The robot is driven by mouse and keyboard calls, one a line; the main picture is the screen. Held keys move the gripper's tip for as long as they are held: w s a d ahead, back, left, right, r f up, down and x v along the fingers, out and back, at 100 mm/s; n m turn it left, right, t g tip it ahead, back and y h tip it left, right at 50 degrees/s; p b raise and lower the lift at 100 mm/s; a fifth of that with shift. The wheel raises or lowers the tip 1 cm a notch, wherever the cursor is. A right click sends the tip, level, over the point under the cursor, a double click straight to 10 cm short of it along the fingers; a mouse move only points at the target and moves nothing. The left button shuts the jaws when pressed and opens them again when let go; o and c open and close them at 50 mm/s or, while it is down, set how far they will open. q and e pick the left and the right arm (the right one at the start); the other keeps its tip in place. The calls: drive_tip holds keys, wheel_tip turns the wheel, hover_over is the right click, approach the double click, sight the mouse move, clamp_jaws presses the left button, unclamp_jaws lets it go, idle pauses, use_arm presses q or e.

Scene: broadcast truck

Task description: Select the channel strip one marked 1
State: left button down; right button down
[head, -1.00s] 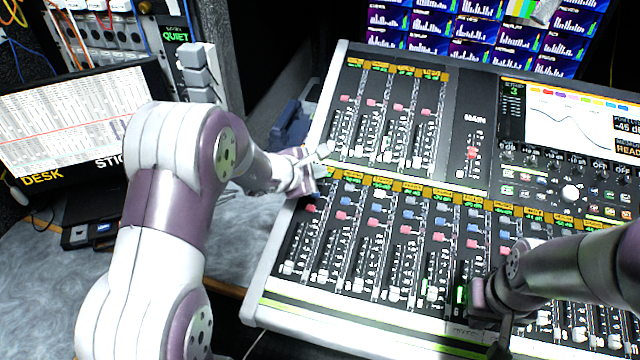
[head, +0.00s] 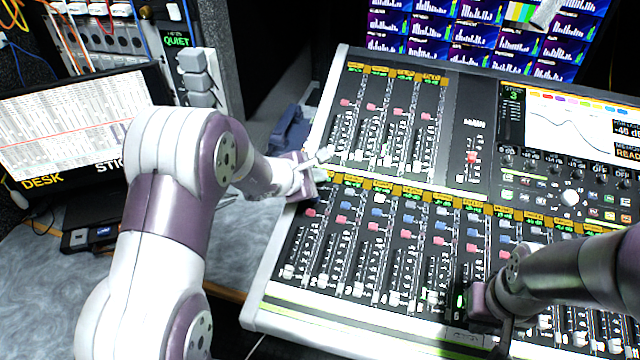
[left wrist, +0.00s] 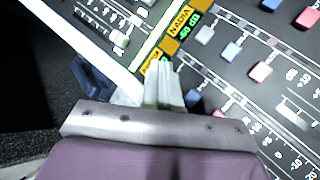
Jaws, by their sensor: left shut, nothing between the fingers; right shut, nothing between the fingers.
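The lower bank of the mixing console (head: 262,312) holds a row of channel strips; channel strip one (head: 300,240) is the leftmost. In the left wrist view its yellow label (left wrist: 154,66) is partly covered, and its blue button (left wrist: 192,98) shows beside my fingers. A grey button shows on the neighbouring strip labelled NADIA (left wrist: 181,20); the matching spot on strip one is hidden behind my fingers. My left gripper (head: 325,155) is shut and empty over the top end of strip one; contact cannot be told. My right gripper (head: 482,305) is shut over the lower faders.
The upper fader bank (head: 385,120) lies behind the left gripper. The console display (head: 570,120) is at the right and shows a 3. A laptop-like screen (head: 75,125) stands at the left, and meter monitors (head: 480,30) stand behind.

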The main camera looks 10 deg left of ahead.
drive_tip(key=shift+f, duration=0.1)
idle(0.7)
use_arm(q)
drive_tip(key=shift+w+f+b, duration=0.1)
drive_tip(key=shift+f+b, duration=0.3)
drive_tip(key=shift+b, duration=0.3)
use_arm(e)
drive_tip(key=shift+f, duration=0.65)
use_arm(q)
drive_tip(key=shift+f+b, duration=0.45)
drive_tip(key=shift+b, duration=0.15)
use_arm(e)
drive_tip(key=shift+f, duration=0.6)
use_arm(q)
drive_tip(key=shift+r, duration=0.1)
use_arm(e)
drive_tip(key=shift+r, duration=0.1)
use_arm(q)
drive_tip(key=shift+r+p, duration=0.4)
drive_tip(key=shift+r, duration=0.35)
use_arm(e)
drive_tip(key=shift+r, duration=0.35)
use_arm(q)
drive_tip(key=shift+r, duration=0.1)
